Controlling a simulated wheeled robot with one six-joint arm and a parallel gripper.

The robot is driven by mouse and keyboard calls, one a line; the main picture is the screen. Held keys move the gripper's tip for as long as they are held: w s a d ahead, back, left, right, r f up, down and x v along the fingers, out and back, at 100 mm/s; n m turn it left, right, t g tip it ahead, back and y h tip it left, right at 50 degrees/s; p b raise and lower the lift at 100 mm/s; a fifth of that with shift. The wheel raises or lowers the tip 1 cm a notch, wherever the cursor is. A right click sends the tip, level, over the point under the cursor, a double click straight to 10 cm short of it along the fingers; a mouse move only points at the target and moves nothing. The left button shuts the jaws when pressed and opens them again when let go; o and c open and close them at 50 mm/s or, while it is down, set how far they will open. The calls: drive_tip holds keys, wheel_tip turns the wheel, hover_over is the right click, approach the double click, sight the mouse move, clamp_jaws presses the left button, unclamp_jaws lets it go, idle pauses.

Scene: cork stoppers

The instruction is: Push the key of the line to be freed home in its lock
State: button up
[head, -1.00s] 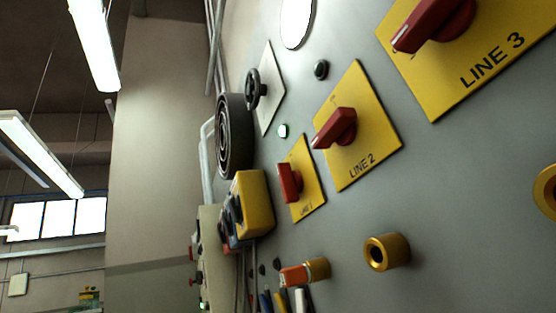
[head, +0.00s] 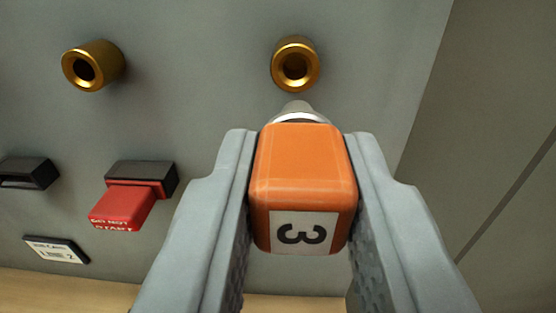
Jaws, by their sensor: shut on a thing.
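My gripper (head: 302,195) is shut on an orange key (head: 303,165), with one finger on each side of its head. A white label on the key bears a black 3, turned on its side. The key's metal shank (head: 298,110) points away from me toward the panel. Just beyond it, a brass lock (head: 295,64) sticks out of the grey panel, its round hole dark and open. The shank's tip lies just below the lock in the picture; I cannot tell the gap in depth. A second brass lock (head: 93,65) at the upper left has an empty hole.
A red tag (head: 125,204) reading "DO NOT START" sits in a black holder (head: 142,174) at the left. Another black holder (head: 28,173) and a small white label plate (head: 57,250) are near it. The panel (head: 200,40) ends at an edge on the right.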

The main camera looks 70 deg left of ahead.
sight(296, 102)
drive_tip(key=shift+x, duration=2.75)
drive_tip(key=shift+x, duration=1.55)
idle(1.0)
drive_tip(key=o, duration=1.1)
drive_tip(key=shift+c, duration=0.2)
drive_tip(key=v, duration=1.7)
drive_tip(key=shift+d, duration=0.2)
drive_tip(key=shift+s+f, duration=0.1)
